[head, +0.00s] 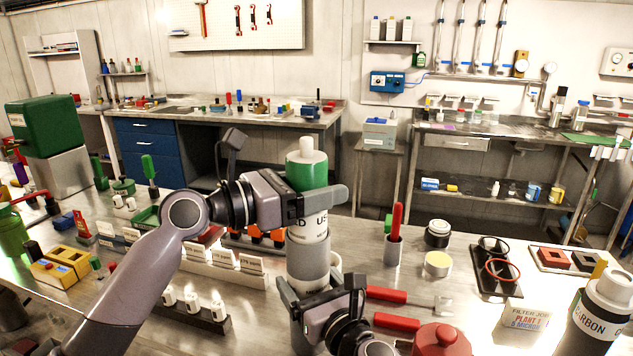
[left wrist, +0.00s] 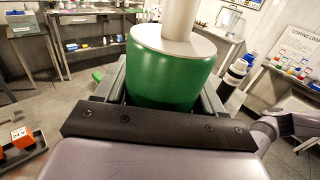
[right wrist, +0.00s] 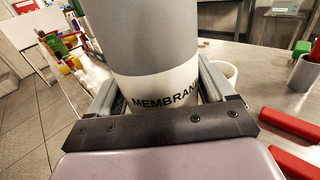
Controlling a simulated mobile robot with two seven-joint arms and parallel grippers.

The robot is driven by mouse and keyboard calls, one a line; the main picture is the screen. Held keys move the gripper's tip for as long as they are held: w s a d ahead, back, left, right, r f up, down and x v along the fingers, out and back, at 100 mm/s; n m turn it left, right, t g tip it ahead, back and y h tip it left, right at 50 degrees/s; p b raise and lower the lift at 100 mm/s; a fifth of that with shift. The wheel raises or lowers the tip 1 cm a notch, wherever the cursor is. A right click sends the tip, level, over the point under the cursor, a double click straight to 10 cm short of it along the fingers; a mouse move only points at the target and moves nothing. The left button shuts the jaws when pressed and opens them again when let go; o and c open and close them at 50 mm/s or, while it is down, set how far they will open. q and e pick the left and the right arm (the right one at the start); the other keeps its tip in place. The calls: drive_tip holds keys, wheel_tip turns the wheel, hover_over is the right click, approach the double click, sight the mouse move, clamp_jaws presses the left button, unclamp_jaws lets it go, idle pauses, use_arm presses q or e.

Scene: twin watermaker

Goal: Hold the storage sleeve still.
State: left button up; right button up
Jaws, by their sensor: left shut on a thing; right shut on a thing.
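The storage sleeve (head: 308,262) is a grey upright cylinder in the middle of the bench, with a white band lettered "MEMBRAN…" in the right wrist view (right wrist: 142,40). My right gripper (head: 320,290) is shut around its lower part. Above the sleeve, in line with it, is a green cylinder (head: 306,172) with a pale, narrower top. It fills the left wrist view (left wrist: 165,75). My left gripper (head: 318,195) is shut around this green part. My left gripper and arm hide part of the join and lettering, so I cannot tell how deep the green cylinder sits.
Red-handled tools (head: 388,295), a red-handled item in a grey cup (head: 393,250) and a black tray with rings (head: 495,268) lie to the right. A carbon canister (head: 598,312) stands at far right. White labelled blocks (head: 225,262) and a yellow box (head: 62,266) crowd the left.

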use_arm(q)
drive_tip(key=shift+f, duration=3.1)
drive_tip(key=o, duration=1)
drive_tip(key=shift+f, duration=0.2)
use_arm(e)
drive_tip(key=shift+r, duration=0.1)
use_arm(q)
approach(316, 224)
drive_tip(key=shift+w+a+f, duration=0.4)
drive_tip(key=shift+w+f, duration=0.1)
drive_tip(key=shift+w, duration=0.1)
drive_tip(key=shift+w+a+f, duration=0.4)
drive_tip(key=shift+w+f, duration=0.05)
drive_tip(key=shift+w, duration=0.1)
use_arm(e)
drive_tip(key=o, duration=1.2)
drive_tip(key=shift+s, duration=0.1)
